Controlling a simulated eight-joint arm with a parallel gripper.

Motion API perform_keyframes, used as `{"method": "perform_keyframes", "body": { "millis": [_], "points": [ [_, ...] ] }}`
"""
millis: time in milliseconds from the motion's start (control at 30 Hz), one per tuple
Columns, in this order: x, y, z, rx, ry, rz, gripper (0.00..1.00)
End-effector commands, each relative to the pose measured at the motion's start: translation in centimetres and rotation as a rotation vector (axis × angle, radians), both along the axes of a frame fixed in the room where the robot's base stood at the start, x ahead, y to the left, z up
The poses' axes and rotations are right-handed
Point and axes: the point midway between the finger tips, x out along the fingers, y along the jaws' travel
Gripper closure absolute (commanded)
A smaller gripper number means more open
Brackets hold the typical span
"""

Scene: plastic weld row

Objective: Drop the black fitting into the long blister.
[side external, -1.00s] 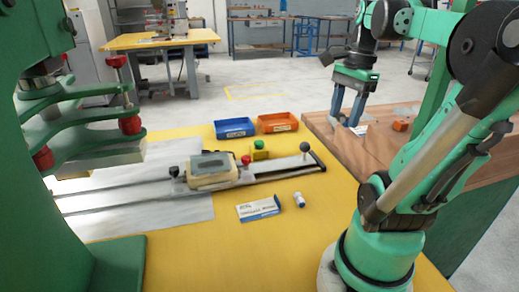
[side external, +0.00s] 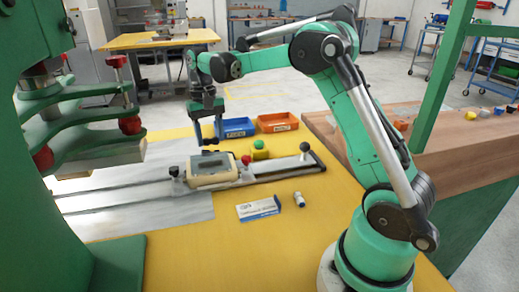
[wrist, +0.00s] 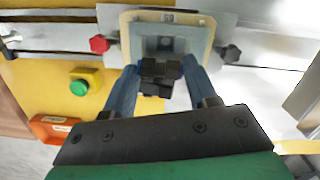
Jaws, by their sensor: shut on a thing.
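My gripper (side external: 208,140) hangs fingers down above the cream nest (side external: 213,180) on the sliding carriage. In the wrist view my gripper (wrist: 160,78) is shut on the black fitting (wrist: 160,70), a small dark block held between the two blue fingers. The cream nest also shows in the wrist view (wrist: 127,42), with a grey, clear-looking recess (wrist: 168,46) that seems to be the long blister. The fitting covers part of its near side. In the side view the fingertips appear above the nest, apart from it.
A red knob (side external: 246,159) and a black knob (side external: 174,171) flank the nest. A yellow box with a green button (side external: 260,150), a blue bin (side external: 236,127) and an orange bin (side external: 278,122) stand behind. The green press (side external: 95,120) is at left. A label card (side external: 258,208) lies in front.

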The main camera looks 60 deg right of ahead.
Motion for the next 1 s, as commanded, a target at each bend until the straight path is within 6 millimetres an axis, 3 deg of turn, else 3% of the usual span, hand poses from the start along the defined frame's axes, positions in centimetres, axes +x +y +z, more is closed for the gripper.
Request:
{"method": "perform_keyframes", "body": {
  "millis": [600,1000],
  "points": [
    [0.4,0.5,-4.4,0.001,0.0,0.032,0.97],
    [0.4,0.5,-4.9,0.001,0.0,0.031,0.97]
  ]
}}
